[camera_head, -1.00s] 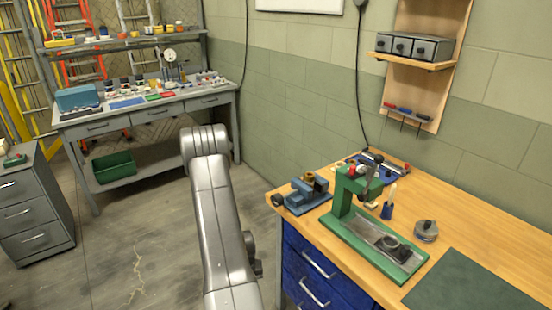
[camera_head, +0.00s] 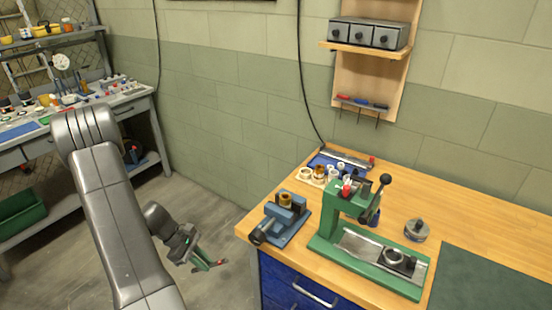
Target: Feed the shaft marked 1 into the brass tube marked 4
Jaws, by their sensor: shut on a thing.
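My gripper (camera_head: 207,264) hangs low over the floor, left of the bench, at the end of my grey arm. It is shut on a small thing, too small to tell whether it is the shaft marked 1. A short brass tube (camera_head: 286,199) stands upright in the jaws of the blue vise (camera_head: 291,232) at the bench's left corner. No number can be read on it. Another brass-coloured ring (camera_head: 319,171) stands among white pieces behind. My gripper is apart from the vise, to its left and lower in the picture.
A green arbor press (camera_head: 326,234) with a raised lever stands right of the vise. A grey round fixture (camera_head: 416,230) and a dark green mat (camera_head: 490,285) lie farther right on the wooden bench (camera_head: 470,222). Blue drawers (camera_head: 290,283) are below. Open floor lies left of the bench.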

